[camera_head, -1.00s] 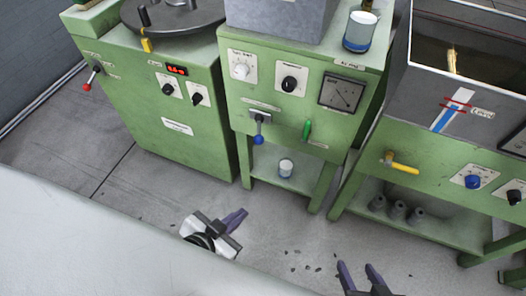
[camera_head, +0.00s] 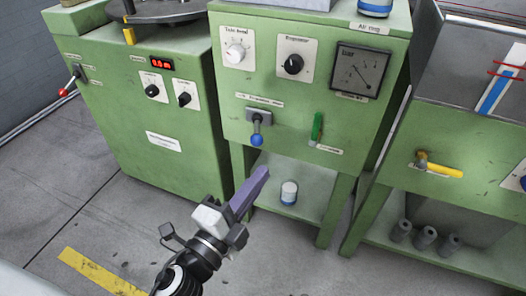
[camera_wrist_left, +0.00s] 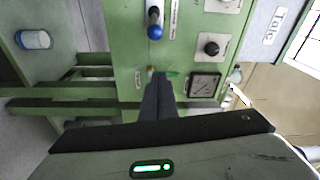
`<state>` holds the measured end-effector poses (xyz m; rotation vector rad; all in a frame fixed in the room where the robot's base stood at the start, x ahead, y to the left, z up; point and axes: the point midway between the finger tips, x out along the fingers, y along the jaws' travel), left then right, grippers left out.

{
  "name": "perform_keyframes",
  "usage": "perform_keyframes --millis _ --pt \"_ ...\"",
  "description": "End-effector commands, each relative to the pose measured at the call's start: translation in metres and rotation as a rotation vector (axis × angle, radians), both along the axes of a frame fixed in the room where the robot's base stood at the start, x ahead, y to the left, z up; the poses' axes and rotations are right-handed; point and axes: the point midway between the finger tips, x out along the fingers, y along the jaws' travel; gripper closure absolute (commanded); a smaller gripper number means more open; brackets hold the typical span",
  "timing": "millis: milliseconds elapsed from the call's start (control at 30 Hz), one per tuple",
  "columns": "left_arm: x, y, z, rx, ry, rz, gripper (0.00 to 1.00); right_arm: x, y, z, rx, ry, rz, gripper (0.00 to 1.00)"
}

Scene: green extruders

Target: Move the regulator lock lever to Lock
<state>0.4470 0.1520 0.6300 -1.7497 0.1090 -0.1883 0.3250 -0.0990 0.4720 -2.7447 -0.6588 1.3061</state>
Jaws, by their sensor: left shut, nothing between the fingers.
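A short lever with a blue ball knob (camera_head: 257,139) hangs down from a grey mount on the green middle cabinet (camera_head: 228,125), below a long label (camera_head: 259,100) too small to read. It also shows in the left wrist view (camera_wrist_left: 154,24). A green-handled lever (camera_head: 317,127) is to its right, pointing up. I cannot tell from the labels which one is the regulator lock lever. My left gripper (camera_head: 262,174) is shut and empty, its purple fingers pointing up toward the panel from below the blue knob, apart from it. My right gripper is not in view.
A gauge (camera_head: 359,71) and black dial (camera_head: 294,64) are above the levers. A small jar (camera_head: 289,192) stands on the lower shelf. A yellow-handled valve (camera_head: 440,170) is on the right cabinet, and a red-knobbed lever (camera_head: 67,87) is at far left. Floor in front is clear.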

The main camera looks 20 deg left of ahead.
Motion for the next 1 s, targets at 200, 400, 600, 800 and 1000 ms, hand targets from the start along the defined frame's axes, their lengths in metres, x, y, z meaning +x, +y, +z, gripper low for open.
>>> perform_keyframes --millis 200,400,600,800,1000 --pt "0.008 -0.001 0.001 -0.001 0.000 0.000 1.00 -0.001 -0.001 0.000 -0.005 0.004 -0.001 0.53" --pt "0.037 -0.007 0.004 0.000 -0.002 -0.001 1.00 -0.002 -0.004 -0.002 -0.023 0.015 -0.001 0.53" --pt "0.077 -0.013 0.007 0.001 -0.002 0.000 1.00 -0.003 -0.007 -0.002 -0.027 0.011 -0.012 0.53" --pt "0.097 -0.004 0.000 0.004 0.004 0.002 1.00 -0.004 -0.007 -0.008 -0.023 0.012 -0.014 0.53" --pt "0.093 0.017 -0.003 -0.001 0.004 0.002 1.00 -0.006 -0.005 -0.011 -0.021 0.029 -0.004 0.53"
